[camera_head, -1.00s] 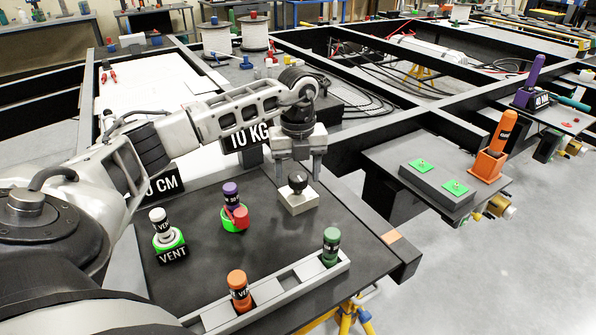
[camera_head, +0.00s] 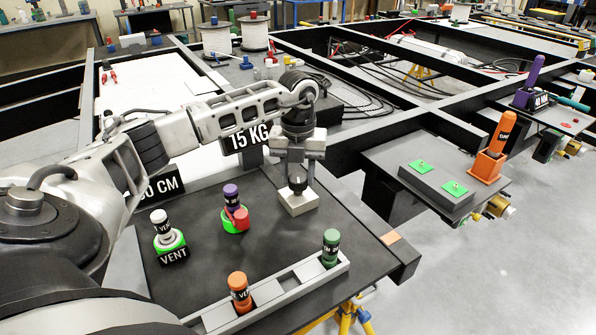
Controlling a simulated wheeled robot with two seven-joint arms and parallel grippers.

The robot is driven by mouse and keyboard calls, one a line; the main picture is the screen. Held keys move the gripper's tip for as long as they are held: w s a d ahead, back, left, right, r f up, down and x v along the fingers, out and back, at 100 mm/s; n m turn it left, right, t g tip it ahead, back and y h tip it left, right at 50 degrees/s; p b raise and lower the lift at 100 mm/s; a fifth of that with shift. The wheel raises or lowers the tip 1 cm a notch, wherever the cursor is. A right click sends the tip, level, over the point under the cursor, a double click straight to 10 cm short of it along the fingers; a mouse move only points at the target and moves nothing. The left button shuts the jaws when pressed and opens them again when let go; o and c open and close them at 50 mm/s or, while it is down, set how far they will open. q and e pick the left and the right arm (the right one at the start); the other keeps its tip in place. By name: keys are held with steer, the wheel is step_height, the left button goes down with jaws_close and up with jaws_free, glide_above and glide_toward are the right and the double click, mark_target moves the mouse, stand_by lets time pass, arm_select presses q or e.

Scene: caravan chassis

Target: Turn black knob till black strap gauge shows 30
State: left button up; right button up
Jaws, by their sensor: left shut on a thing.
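The black knob (camera_head: 298,186) sits on a small pale square block (camera_head: 299,202) on the dark table. My left gripper (camera_head: 297,179) points straight down over the block and is shut on the knob, whose sides its fingers partly cover. Behind the gripper, a black gauge plate (camera_head: 246,137) reads 15 KG in white. A second black plate (camera_head: 160,184) ends in "0 CM"; my left arm hides its left part. I cannot make out a strap. My right gripper is not in view.
On the dark table (camera_head: 200,275) stand a white bottle (camera_head: 160,221) by a VENT label, a purple-capped bottle (camera_head: 232,196) with a red piece, and a grey rack (camera_head: 290,288) holding orange and green bottles. An orange holder (camera_head: 487,166) stands farther right.

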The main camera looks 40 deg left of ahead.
mark_target(298, 177)
arm_select(q)
steer(key=m, duration=0.2)
steer(key=shift+r+m, duration=0.1)
steer(key=shift+m, duration=0.3)
steer(key=m, duration=0.3)
steer(key=shift+m+p, duration=0.3)
steer(key=m, duration=0.6)
steer(key=o, duration=1)
step_height(298, 177, up, 16)
steer(key=shift+f, duration=0.1)
stand_by(0.3)
